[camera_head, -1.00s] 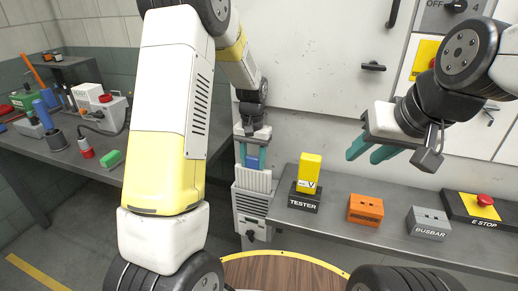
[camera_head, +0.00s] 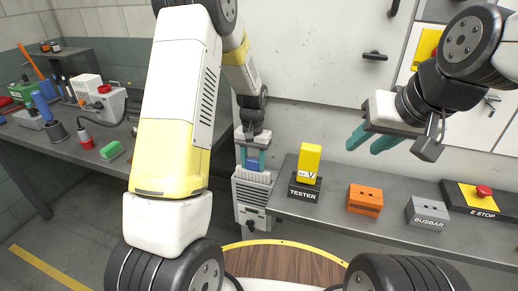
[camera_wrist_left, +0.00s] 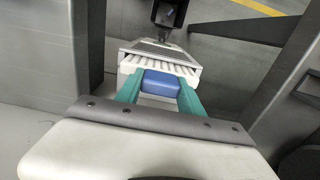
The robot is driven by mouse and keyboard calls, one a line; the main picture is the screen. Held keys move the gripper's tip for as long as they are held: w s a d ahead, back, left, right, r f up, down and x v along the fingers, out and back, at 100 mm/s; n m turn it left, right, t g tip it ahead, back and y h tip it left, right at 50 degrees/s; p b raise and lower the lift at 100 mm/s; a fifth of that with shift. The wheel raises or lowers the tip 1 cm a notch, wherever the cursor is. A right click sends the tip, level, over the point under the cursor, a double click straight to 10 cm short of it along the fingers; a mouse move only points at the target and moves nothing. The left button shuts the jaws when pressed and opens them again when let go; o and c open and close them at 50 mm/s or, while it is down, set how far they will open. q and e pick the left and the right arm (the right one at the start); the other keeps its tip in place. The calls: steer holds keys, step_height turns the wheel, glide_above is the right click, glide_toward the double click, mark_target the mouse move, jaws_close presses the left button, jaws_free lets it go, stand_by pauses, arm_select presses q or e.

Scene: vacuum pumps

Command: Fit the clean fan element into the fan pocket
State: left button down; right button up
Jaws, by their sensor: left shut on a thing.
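My left gripper (camera_head: 252,163) points down with its teal fingers shut on the blue block of the fan element (camera_head: 252,166). The blue block also shows between the fingers in the left wrist view (camera_wrist_left: 161,83). White ribs (camera_wrist_left: 160,63) lie just beyond it. The gripper is right above the light grey pump (camera_head: 251,205) with slatted sides, which stands by the bench end. The fan pocket is at the pump's top and mostly hidden by the gripper and ribs; I cannot tell how deep the element sits. My right gripper (camera_head: 371,139) is open and empty above the bench.
The right bench (camera_head: 338,206) holds a yellow part on the tester (camera_head: 305,190), an orange block (camera_head: 364,200), a grey busbar block (camera_head: 427,213) and an E-stop (camera_head: 482,196). A left bench carries several tools and a green block (camera_head: 111,150).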

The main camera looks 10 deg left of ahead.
mark_target(253, 170)
arm_select(q)
steer(key=shift+f, duration=2)
steer(key=c, duration=0.7)
jaws_free()
steer(key=shift+o, duration=0.2)
step_height(253, 170, up, 8)
steer(key=shift+f, duration=0.15)
